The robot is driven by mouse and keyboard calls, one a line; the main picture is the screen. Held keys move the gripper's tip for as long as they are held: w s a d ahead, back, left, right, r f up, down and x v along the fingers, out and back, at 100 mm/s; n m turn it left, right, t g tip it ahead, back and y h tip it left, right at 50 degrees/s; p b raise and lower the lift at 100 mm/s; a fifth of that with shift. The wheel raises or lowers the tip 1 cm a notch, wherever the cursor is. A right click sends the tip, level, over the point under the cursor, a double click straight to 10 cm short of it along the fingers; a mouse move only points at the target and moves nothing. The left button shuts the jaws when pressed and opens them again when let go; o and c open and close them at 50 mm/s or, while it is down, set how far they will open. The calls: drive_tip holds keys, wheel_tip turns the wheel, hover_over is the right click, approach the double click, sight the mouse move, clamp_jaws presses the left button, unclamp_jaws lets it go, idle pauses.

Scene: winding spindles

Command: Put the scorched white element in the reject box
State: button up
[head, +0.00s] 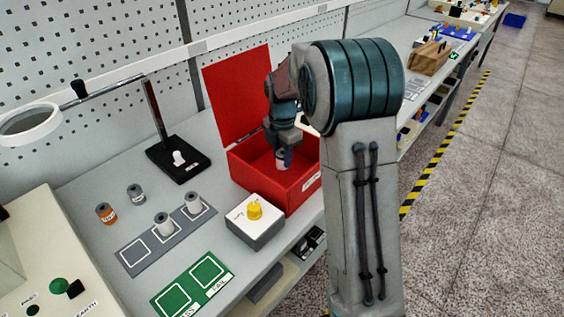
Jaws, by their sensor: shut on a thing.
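The red reject box (268,192) stands open on the bench, its red lid (236,95) raised at the back. My gripper (283,160) points down inside the box opening. It is shut on a small white element (281,155), low between the box walls. Most of this element is hidden by the fingers, so I cannot see any scorch mark. Two other whitish elements stand upright on the grey marked mat, one near its middle (162,225) and one at its right (193,203). A small white piece (178,157) stands on the black stand.
A white-topped box with a yellow knob (254,210) sits in front of the red box. A green mat (193,284) lies at the front. An orange cylinder (105,213) and a grey cylinder (136,194) stand at the left. A magnifier lamp (32,124) overhangs the left side.

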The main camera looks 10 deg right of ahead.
sight(282, 163)
drive_tip(key=shift+f, duration=1.5)
drive_tip(key=shift+f, duration=0.1)
drive_tip(key=o, duration=1)
